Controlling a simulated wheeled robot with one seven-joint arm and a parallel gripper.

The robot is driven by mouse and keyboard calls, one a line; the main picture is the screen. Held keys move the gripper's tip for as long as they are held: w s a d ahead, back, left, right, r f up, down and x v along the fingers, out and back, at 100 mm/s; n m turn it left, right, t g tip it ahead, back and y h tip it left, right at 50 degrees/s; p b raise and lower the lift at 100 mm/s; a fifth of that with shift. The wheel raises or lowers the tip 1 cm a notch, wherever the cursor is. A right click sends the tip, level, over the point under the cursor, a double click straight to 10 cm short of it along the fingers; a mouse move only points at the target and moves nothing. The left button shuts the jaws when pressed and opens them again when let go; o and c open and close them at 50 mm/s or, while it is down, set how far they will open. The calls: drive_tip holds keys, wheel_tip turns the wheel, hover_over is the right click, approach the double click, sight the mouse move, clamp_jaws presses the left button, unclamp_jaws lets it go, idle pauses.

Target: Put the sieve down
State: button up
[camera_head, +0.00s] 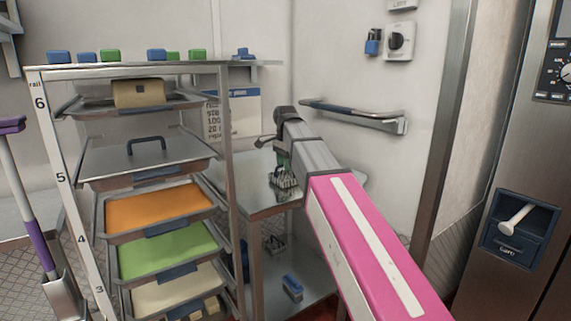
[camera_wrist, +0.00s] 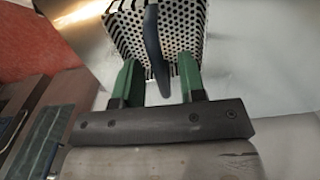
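The sieve is a perforated metal box (camera_wrist: 184,44) with a dark blue curved handle (camera_wrist: 153,45), at the top of the wrist view. My gripper (camera_wrist: 158,76) has its two green fingers apart, one on each side of the handle, with visible gaps to it. In the head view, the sieve (camera_head: 286,181) looks small and dark at the steel side table, below my gripper (camera_head: 281,152). It appears to rest on the tabletop, but its underside is hard to make out. My arm hides part of that area.
The steel side table (camera_head: 262,199) has a lower shelf with a blue-handled brush (camera_head: 292,287). A tray rack (camera_head: 232,130) stands close at its left. A wall rail (camera_head: 352,112) runs behind my arm. A steel cabinet (camera_head: 515,270) with a lever is at right.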

wheel_tip(320, 180, up, 12)
drive_tip(key=shift+r, duration=0.15)
idle(0.7)
drive_tip(key=shift+s, duration=0.1)
